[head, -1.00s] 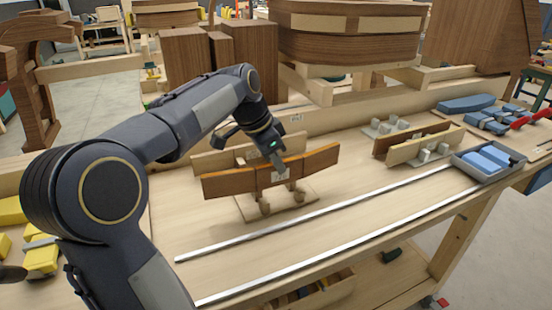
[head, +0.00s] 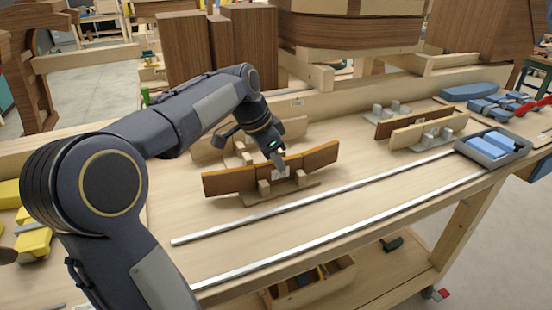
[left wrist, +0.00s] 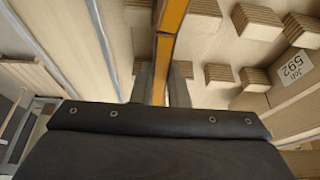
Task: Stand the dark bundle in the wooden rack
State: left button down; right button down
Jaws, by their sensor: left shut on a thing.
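The dark bundle (head: 228,181) is a long, slightly bent brown strip with an orange edge, standing on its long edge. My left gripper (head: 280,168) is shut on its middle from above. The wooden rack (head: 250,199) has a flat base and upright blocks. Front blocks overlap the bundle's lower edge, so it sits between blocks; whether it touches the base I cannot tell. In the left wrist view the bundle's orange edge (left wrist: 172,22) runs between the two fingers, with rack blocks (left wrist: 257,22) to its right. My right gripper is not in view.
A pale board (head: 208,150) stands behind the bundle. Farther right, a dark and a pale board (head: 420,133) stand between grey blocks. A grey tray (head: 468,148) holds blue blocks. Two metal rails (head: 330,207) cross the bench front. Yellow blocks (head: 35,240) lie at left.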

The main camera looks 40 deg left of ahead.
pick_arm(q)
jog(key=shift+f, duration=0.25)
jog(key=c, duration=1.3)
grip_release()
jog(key=shift+r, duration=0.1)
jog(key=v, duration=0.7)
jog(key=shift+s+r+p, duration=0.15)
jog(key=shift+r+p, duration=0.15)
jog(key=shift+p, duration=0.1)
